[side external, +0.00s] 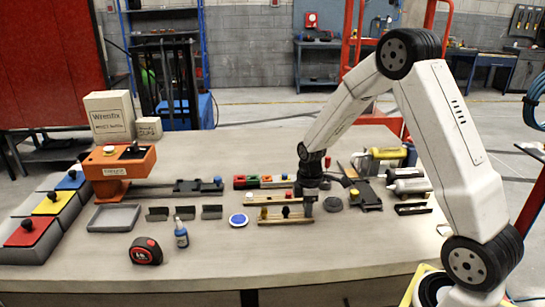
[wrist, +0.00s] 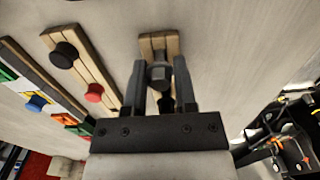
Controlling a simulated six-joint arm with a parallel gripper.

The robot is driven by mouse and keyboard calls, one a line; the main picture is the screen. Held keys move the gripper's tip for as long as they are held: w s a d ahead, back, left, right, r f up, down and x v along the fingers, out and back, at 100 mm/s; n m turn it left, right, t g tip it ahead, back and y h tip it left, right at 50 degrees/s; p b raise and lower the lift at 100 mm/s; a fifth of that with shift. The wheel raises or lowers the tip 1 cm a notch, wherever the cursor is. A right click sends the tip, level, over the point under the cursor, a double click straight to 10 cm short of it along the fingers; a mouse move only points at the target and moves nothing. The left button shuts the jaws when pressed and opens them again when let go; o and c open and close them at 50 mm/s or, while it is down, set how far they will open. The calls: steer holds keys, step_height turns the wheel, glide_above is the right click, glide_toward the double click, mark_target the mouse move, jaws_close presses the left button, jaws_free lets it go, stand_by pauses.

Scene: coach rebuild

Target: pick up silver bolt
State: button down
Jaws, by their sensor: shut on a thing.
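The silver bolt (wrist: 160,73) has a grey hexagonal head and sits between the two dark fingers of my gripper (wrist: 160,64) in the wrist view. My gripper is shut on it. Behind the bolt lies a short wooden strip (wrist: 147,43), and a black peg (wrist: 166,103) shows partly between the fingers. In the side view my gripper (side external: 307,194) points down at the right end of the front wooden strip (side external: 275,222). I cannot tell whether the bolt is clear of the strip.
A wooden strip with a black and a red knob (wrist: 95,93) lies to the left in the wrist view. In the side view a blue-and-white disc (side external: 238,220), a dark disc (side external: 332,204) and a black fixture (side external: 366,196) are near.

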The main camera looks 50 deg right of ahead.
steer(key=shift+r, duration=0.75)
steer(key=s+a+r, duration=0.3)
steer(key=s+r, duration=0.8)
steer(key=s, duration=0.2)
steer(key=shift+s+a, duration=0.3)
steer(key=shift+a, duration=0.05)
steer(key=shift+w, duration=0.15)
